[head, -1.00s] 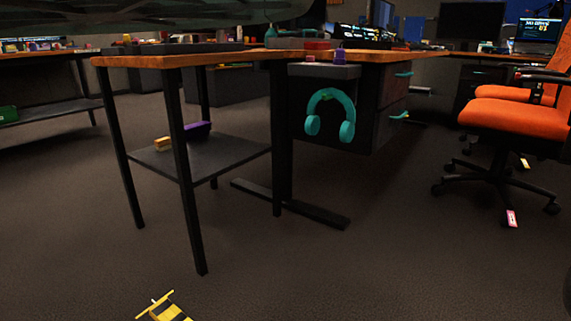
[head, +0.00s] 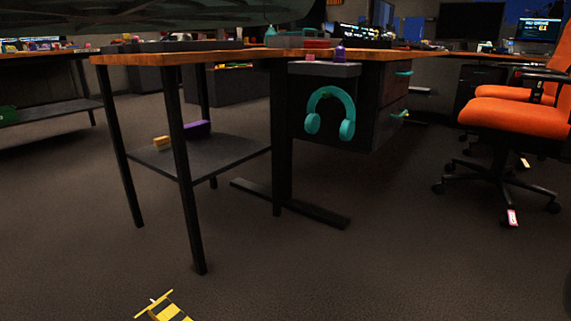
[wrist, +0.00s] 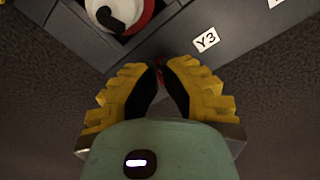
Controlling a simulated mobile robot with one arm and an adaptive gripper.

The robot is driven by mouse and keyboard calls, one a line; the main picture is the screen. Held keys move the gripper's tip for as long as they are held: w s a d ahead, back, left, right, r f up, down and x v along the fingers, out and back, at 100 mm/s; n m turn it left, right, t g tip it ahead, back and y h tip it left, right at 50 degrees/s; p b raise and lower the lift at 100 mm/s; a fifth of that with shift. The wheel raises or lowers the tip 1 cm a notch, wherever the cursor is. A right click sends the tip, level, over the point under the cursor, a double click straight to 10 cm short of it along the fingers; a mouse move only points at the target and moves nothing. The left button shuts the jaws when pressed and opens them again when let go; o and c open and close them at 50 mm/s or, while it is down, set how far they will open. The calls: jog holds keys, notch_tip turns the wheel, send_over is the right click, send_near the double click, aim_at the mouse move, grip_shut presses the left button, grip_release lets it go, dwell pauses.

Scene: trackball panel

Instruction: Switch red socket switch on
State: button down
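In the wrist view, my gripper (wrist: 160,68) has yellow ribbed fingers with dark inner pads. Beyond the tips is a grey panel (wrist: 222,72). A round white and red part with a black piece (wrist: 124,12) sits in it at the upper left, cut off by the frame edge and apart from the fingers. A small red patch shows beside the right fingertip; I cannot tell whether it is the red socket switch. I cannot make out the switch in the head view.
The panel carries a white "Y3" label (wrist: 206,40). In the head view, a wooden-topped table (head: 180,59) has a lower shelf (head: 215,158). Teal headphones (head: 330,112) hang nearby. An orange chair (head: 515,125) is at right. A yellow-black object (head: 165,310) is at the bottom edge.

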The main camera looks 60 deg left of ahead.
jog(key=shift+f, duration=0.35)
jog(key=shift+a, duration=0.1)
jog(key=shift+r+p, duration=2.85)
jog(key=shift+r, duration=0.7)
